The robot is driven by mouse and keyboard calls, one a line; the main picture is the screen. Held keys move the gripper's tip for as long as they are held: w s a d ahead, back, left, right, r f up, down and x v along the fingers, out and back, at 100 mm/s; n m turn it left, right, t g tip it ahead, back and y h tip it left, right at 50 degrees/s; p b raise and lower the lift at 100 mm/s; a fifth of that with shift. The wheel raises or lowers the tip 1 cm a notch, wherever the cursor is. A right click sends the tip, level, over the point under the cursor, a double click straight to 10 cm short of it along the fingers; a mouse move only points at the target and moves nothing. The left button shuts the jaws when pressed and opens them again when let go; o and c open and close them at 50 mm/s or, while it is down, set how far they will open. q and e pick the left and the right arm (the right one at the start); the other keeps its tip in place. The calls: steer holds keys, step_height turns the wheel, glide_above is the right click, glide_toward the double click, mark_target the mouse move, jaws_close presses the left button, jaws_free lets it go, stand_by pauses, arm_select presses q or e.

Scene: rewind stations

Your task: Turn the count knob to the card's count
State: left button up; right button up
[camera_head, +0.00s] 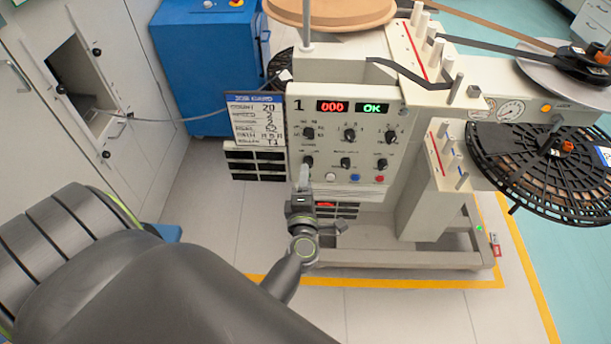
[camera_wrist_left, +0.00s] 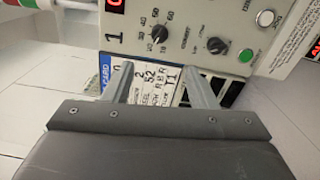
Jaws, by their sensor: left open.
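The control panel (camera_head: 345,150) faces me, with two rows of black knobs. The top-left knob (camera_head: 308,133) has a ring of numbers; it shows in the left wrist view (camera_wrist_left: 160,34) with scale marks such as 40 and 60. Its label is too small to read for sure, and its pointer setting is unclear. The white card (camera_head: 258,121) hangs left of the panel and reads COUNT 20. My left gripper (camera_head: 303,172) is open in front of the panel's lower left, below that knob. In the left wrist view its fingers (camera_wrist_left: 157,72) are apart with the card between them and nothing held.
White, blue and red buttons line the panel's bottom. Rollers and a black reel (camera_head: 545,165) stand right. A blue cabinet (camera_head: 205,60) is behind left. Floor in front is clear.

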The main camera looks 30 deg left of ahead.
arm_select(q)
steer(key=shift+v, duration=1.2)
steer(key=shift+f, duration=0.1)
steer(key=s+d+f+m+g+h+b, duration=0.1)
steer(key=s+f+m+g+h, duration=0.2)
steer(key=f+m, duration=0.5)
steer(key=s+d+f+m+h+b, duration=0.1)
steer(key=s+d+f+m+h, duration=0.3)
steer(key=f, duration=0.8)
steer(key=s+a+f+m+g+h, duration=0.15)
steer(key=s+f+m, duration=0.3)
steer(key=f, duration=0.55)
steer(key=s+a+f+m+g, duration=0.1)
steer(key=s+f+m+g, duration=0.2)
steer(key=s, duration=0.6)
steer(key=s+a+f+m+g+b, duration=0.1)
steer(key=s+a+f+m+g, duration=0.1)
steer(key=s+f, duration=0.5)
steer(key=s+a+f+m+g, duration=0.2)
steer(key=s+f+m+g, duration=0.1)
steer(key=s, duration=0.8)
step_height(320, 180, down, 2)
steer(key=shift+a+f+m+g+b, duration=0.1)
steer(key=shift+a+m+g+b, duration=0.2)
steer(key=shift+g, duration=0.45)
